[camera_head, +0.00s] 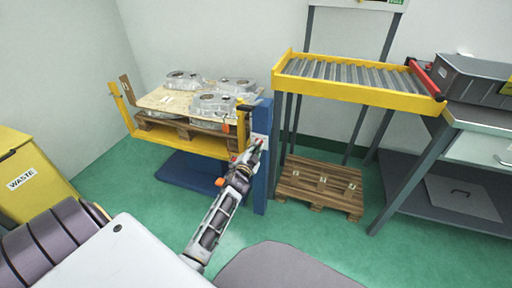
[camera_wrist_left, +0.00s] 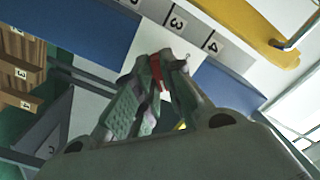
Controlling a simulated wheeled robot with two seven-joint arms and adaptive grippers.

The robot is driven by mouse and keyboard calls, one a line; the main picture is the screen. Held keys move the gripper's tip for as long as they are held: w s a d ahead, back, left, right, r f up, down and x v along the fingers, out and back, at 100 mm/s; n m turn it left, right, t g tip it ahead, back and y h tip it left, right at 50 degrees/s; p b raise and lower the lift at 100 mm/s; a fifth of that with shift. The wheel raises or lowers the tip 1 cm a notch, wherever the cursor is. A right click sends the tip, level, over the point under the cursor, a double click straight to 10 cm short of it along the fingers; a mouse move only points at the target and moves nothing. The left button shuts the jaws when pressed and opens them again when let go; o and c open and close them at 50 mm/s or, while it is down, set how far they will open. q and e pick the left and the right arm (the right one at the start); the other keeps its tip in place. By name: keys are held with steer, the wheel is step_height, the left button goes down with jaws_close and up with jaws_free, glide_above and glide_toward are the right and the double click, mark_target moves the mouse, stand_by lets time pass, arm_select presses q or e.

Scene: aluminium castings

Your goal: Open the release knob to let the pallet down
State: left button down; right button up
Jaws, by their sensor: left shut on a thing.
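My left gripper (camera_head: 256,150) is at the blue post (camera_head: 262,190) of the lift, against a pale plate on its face. In the left wrist view its fingers (camera_wrist_left: 157,75) are shut on a small red part (camera_wrist_left: 157,71), which looks like the release knob. The fingers hide most of the knob, so I cannot tell how far it is turned. The wooden pallet (camera_head: 168,126) sits raised on the yellow lift frame (camera_head: 190,144), carrying several aluminium castings (camera_head: 212,104) on a board. My right gripper is not in view.
A yellow roller conveyor (camera_head: 350,91) stands right of the lift, with an empty wooden pallet (camera_head: 320,187) on the floor below. A workbench (camera_head: 487,121) is at the right and a yellow waste bin (camera_head: 32,182) at the left. Numbered labels (camera_wrist_left: 193,34) run along the blue post.

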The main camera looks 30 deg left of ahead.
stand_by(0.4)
arm_select(q)
steer(key=c, duration=1.5)
jaws_free()
steer(key=shift+s, duration=0.15)
steer(key=shift+v, duration=5.85)
steer(key=shift+f, duration=0.1)
